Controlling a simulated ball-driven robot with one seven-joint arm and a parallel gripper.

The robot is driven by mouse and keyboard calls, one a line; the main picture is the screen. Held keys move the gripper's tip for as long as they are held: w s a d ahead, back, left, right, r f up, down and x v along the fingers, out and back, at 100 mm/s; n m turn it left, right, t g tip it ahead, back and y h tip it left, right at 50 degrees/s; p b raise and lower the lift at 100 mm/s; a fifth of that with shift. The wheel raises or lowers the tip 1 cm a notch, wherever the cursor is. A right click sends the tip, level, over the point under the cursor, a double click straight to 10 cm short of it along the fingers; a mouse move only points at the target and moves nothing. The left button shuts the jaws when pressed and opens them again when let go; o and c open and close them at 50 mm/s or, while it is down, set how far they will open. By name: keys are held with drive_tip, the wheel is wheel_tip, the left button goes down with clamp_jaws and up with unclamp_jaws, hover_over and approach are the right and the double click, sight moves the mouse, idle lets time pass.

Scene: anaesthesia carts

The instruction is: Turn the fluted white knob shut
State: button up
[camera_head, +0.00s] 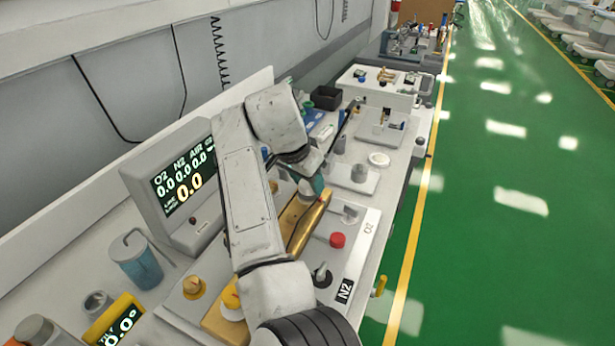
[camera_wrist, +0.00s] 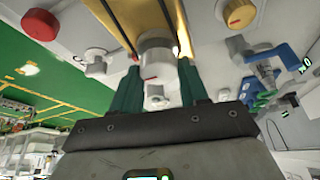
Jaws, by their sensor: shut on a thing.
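A white cylindrical knob (camera_wrist: 156,56) with a small red mark sits in front of a brass-coloured strip in the wrist view. My gripper (camera_wrist: 157,75) has its green fingers on both sides of this knob and is shut on it. In the head view my gripper (camera_head: 314,188) is at the far end of the brass-coloured part, and my arm comes across the cart top.
A red knob (camera_head: 337,240) and a black-handled valve (camera_head: 321,275) stand right of my arm. A gas display (camera_head: 172,183) stands left of it, with a blue jar (camera_head: 137,262) in front. The green floor (camera_head: 500,200) at the right is clear.

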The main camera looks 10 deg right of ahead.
drive_tip(key=o, duration=1.1)
drive_tip(key=shift+c, duration=0.2)
drive_tip(key=v, duration=1)
drive_tip(key=shift+a+r, duration=0.15)
drive_tip(key=shift+r, duration=0.2)
drive_tip(key=shift+s, duration=0.15)
